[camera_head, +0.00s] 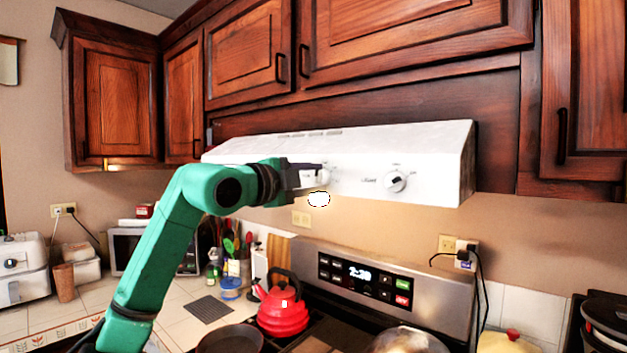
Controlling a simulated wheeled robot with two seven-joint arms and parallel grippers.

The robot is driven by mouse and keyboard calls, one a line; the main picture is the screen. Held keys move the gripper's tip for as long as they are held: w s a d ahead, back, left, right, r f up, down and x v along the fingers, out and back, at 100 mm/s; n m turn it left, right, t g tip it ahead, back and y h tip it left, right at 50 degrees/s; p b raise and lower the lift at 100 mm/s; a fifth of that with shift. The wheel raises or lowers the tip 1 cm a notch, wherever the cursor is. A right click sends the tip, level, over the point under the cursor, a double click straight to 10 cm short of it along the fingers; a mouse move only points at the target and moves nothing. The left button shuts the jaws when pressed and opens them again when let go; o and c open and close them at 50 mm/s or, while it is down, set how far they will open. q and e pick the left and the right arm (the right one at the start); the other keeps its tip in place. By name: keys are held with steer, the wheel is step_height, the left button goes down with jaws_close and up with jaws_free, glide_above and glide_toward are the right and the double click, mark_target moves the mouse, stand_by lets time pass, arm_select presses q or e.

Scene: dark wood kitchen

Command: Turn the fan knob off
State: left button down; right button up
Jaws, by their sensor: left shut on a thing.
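A white range hood (440,150) hangs under the dark wood cabinets. Two knobs show on its front: a right knob (395,181), which is clear of anything, and a left knob (323,175) at my left gripper. My left gripper (318,174) reaches up from the left on the green arm and is shut on the left knob, partly hiding it. The print around the left knob is too small to read, so I cannot tell which knob is the fan's. My right gripper is not in view.
Below the hood stand a stove with a lit control panel (365,279), a red kettle (282,307) and a dark pan (231,340). A microwave (127,250) and utensils stand on the tiled counter (180,298). The space before the hood's right half is clear.

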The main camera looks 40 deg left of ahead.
arm_select(q)
steer(key=shift+f+n, duration=0.1)
steer(key=shift+n, duration=0.3)
steer(key=shift+c, duration=2.2)
jaws_free()
steer(key=shift+s+b, duration=0.3)
steer(key=s+b, duration=0.5)
steer(key=s, duration=0.9)
